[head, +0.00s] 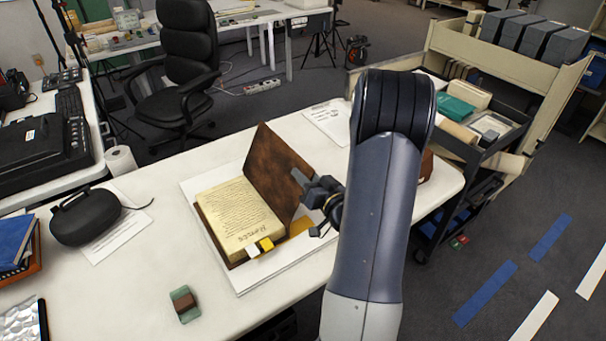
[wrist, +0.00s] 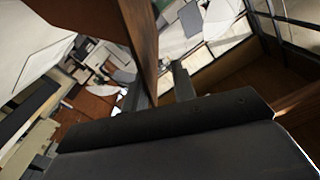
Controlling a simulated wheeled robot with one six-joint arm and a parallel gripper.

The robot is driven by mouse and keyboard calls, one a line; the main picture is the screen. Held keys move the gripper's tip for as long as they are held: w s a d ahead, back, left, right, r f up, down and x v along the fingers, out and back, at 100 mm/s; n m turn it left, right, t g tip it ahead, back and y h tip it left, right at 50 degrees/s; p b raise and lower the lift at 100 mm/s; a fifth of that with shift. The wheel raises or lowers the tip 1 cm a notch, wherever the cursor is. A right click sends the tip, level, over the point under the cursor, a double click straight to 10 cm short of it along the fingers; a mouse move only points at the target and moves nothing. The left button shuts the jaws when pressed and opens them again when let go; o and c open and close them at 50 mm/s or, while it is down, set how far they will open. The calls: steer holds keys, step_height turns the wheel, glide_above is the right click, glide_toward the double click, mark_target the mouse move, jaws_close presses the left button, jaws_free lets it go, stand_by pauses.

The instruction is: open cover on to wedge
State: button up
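A book with a cream page block (head: 240,215) lies on white sheets on the table. Its brown cover (head: 270,172) stands raised, nearly upright, along the right side of the pages. My gripper (head: 308,187) is at the right part of this cover. In the wrist view the cover (wrist: 142,40) shows as a brown board reaching down between the two fingers of my gripper (wrist: 160,88). The fingers are apart, with a gap between board and right finger. A yellow piece (head: 297,226) shows low behind the cover; I cannot tell whether it is the wedge.
A small green and brown block (head: 185,303) is front left, a black case (head: 88,216) farther left. A brown object (head: 427,166) is partly hidden behind my arm. A loaded cart (head: 470,140) stands right of the table.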

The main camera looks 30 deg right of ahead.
steer(key=s+b, duration=0.1)
steer(key=s, duration=0.8)
steer(key=shift+s+d+b, duration=0.15)
steer(key=shift+s+b, duration=0.2)
steer(key=shift+w, duration=0.1)
steer(key=w+p, duration=0.1)
steer(key=w, duration=0.4)
steer(key=w+p, duration=0.1)
steer(key=w, duration=0.4)
steer(key=shift+w+a, duration=0.2)
steer(key=shift+w, duration=0.15)
steer(key=shift+s, duration=0.1)
steer(key=s+b, duration=0.2)
steer(key=s, duration=0.9)
steer(key=w+p, duration=0.3)
steer(key=w, duration=0.8)
steer(key=shift+w+d, duration=0.15)
steer(key=shift+w, duration=0.05)
steer(key=shift+d+f+m, duration=0.2)
steer(key=shift+d+m, duration=0.1)
steer(key=shift+d, duration=0.05)
steer(key=shift+s, duration=0.1)
